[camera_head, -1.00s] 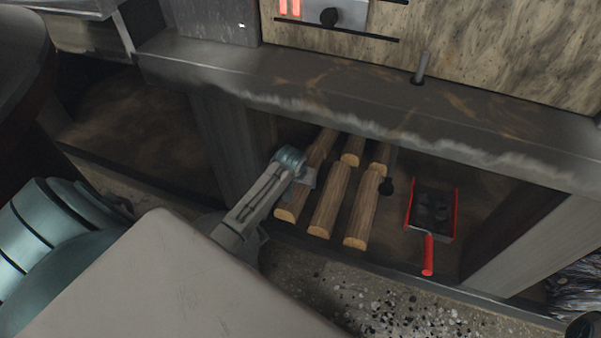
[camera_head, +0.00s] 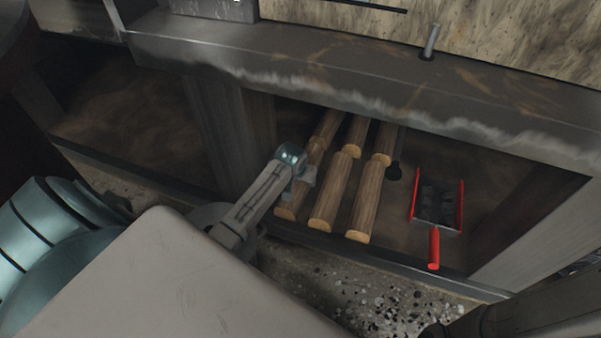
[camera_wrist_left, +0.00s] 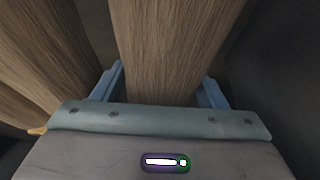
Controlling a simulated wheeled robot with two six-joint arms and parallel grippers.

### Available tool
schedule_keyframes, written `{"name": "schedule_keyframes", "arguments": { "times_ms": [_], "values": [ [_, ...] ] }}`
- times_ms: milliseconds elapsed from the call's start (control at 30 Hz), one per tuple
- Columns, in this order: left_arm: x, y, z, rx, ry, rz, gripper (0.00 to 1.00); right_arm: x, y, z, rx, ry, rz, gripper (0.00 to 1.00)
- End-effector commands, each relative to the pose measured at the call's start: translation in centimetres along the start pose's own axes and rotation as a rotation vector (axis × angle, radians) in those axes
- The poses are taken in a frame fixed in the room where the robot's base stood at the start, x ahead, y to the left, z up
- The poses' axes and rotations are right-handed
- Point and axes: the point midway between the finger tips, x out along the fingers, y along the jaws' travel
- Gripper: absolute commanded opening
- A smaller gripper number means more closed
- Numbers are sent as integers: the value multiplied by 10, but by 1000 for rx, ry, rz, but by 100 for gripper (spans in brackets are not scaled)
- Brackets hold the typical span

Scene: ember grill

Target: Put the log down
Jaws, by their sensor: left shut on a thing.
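Several brown logs lie side by side in the low bay under the ledge, in a front row and a back row. My left gripper (camera_head: 304,182) reaches into the bay at the front-left log (camera_head: 287,211). In the left wrist view its two blue fingers (camera_wrist_left: 160,90) are closed on either side of a log (camera_wrist_left: 165,50). Another log (camera_wrist_left: 40,60) lies close on the left there. The head view does not show whether the held log touches the bay floor. My right gripper does not show; only a dark arm part is at the bottom right.
A red-handled shovel (camera_head: 434,235) with dark coals lies right of the logs. The thick stone ledge (camera_head: 330,85) hangs over the bay. A side wall (camera_head: 235,130) stands left of the logs. A low front rail (camera_head: 370,257) edges the bay, with gravel before it.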

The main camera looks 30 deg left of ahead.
Motion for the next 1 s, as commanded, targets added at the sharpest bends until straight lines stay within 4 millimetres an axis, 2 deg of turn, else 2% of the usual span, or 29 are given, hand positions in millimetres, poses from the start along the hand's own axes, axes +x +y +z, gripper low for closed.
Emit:
{"name": "schedule_keyframes", "arguments": {
  "times_ms": [400,433,533,1000],
  "values": [
    [0,0,-1,0,3,1,9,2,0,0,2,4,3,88],
    [2,0,1,0,-1,0,68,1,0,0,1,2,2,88],
    [2,0,1,0,-1,0,88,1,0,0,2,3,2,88],
    [-5,0,0,0,0,0,88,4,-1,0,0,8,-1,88]
  ]
}}
